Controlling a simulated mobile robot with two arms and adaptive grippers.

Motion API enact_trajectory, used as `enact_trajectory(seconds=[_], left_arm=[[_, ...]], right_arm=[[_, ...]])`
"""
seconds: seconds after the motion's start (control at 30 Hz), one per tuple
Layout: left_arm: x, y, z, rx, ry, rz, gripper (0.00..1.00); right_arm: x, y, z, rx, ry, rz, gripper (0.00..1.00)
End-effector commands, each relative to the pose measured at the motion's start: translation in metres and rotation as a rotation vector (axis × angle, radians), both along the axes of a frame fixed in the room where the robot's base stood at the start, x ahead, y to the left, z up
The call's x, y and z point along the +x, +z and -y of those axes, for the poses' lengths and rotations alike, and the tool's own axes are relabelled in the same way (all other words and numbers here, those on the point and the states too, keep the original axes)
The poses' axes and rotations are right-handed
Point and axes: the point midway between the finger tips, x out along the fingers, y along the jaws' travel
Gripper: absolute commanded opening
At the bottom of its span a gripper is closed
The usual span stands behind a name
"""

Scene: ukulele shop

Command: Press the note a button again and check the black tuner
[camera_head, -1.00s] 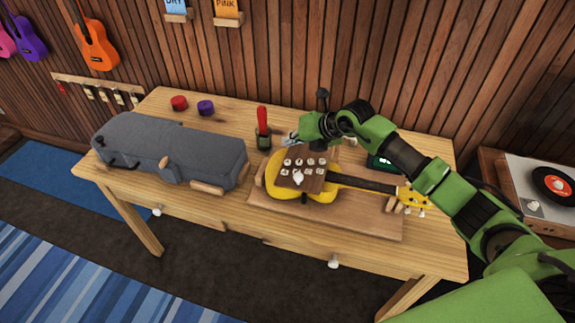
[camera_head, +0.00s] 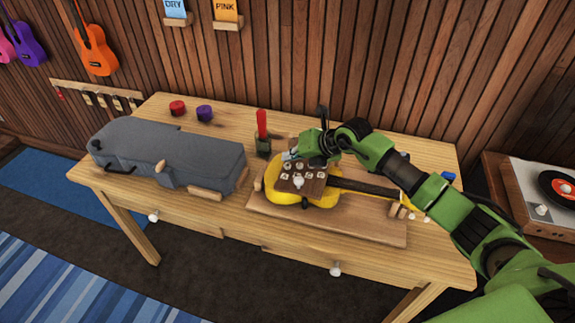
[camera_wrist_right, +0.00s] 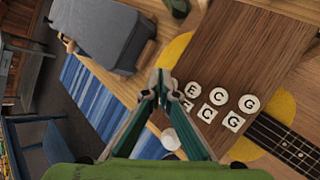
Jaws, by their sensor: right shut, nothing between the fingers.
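A brown wooden button board (camera_head: 312,189) lies on the yellow ukulele (camera_head: 330,199) on the bench. In the right wrist view the board (camera_wrist_right: 262,50) carries white round and square buttons (camera_wrist_right: 218,96); the letters E, C and G are readable. No A is readable; the fingers cover the end of the rows. My right gripper (camera_head: 290,155) is shut and empty, its tips over the board's left end. In the right wrist view its tips (camera_wrist_right: 162,82) are beside the E button; contact cannot be told. The black tuner is hidden behind my right arm. My left gripper is out of view.
A grey case (camera_head: 165,153) fills the left of the wooden bench (camera_head: 235,119). A red-handled tool in a dark holder (camera_head: 263,146) stands just left of the gripper. Red (camera_head: 177,107) and purple (camera_head: 204,112) pieces lie behind the case. A record player (camera_head: 540,190) is at right.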

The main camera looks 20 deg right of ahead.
Motion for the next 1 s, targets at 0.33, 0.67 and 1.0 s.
enact_trajectory(seconds=[0.33, 0.67, 1.0], left_arm=[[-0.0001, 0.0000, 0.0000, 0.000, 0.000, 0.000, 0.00], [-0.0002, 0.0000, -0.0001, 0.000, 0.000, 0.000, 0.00], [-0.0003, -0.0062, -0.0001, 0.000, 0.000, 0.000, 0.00]], right_arm=[[0.0000, 0.0001, -0.0001, 0.000, 0.000, 0.000, 0.00], [0.0000, 0.0001, -0.0001, 0.000, 0.000, 0.000, 0.00], [-0.0002, -0.0080, -0.0001, 0.000, 0.000, 0.000, 0.00]])
